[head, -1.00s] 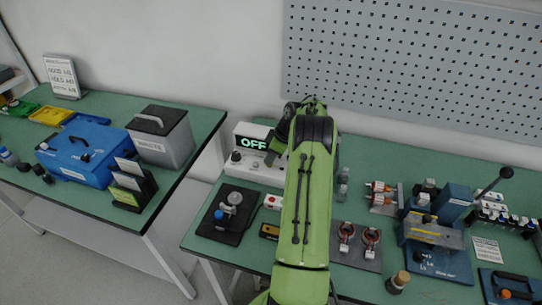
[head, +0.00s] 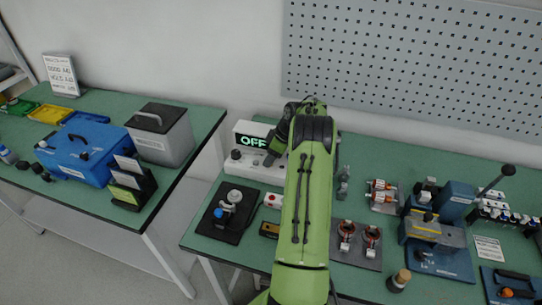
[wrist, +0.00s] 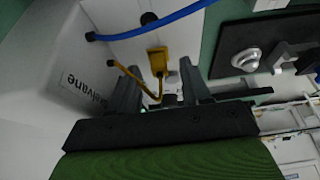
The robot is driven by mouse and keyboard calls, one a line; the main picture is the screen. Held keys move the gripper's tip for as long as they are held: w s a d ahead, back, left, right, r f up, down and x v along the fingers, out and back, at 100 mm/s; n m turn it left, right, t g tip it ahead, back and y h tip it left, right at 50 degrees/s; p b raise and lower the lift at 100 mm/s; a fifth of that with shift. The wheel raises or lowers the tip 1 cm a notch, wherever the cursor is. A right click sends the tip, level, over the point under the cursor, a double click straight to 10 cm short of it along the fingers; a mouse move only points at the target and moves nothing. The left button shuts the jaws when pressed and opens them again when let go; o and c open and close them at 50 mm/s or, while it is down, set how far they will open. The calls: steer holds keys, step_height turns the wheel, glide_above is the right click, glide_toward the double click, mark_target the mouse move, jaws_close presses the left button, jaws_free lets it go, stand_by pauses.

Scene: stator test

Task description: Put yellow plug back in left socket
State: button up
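The yellow plug (wrist: 157,61) is a small yellow block on a yellow cable. In the wrist view it shows against the white unit (wrist: 141,40), between and beyond my fingertips. My gripper (wrist: 157,73) is open, with a gap on both sides of the plug. In the head view my dark gripper (head: 272,157) points down at the white unit with the OFF display (head: 252,141), and the plug cannot be made out there. A dark round opening (wrist: 150,18) shows on the white unit. Whether the plug sits in a socket I cannot tell.
A blue cable (wrist: 165,20) crosses the white unit near the plug. A black plate with a metal fixture (head: 229,212) lies in front of the unit. A small white box with a red button (head: 272,200) stands beside it. Clamps and other fixtures fill the right of the bench.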

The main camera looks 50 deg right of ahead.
steer(key=shift+r, duration=0.1)
steer(key=p+v, duration=0.3)
steer(key=v, duration=1.2)
steer(key=shift+s+r, duration=0.2)
steer(key=shift+r, duration=0.05)
steer(key=shift+d, duration=0.1)
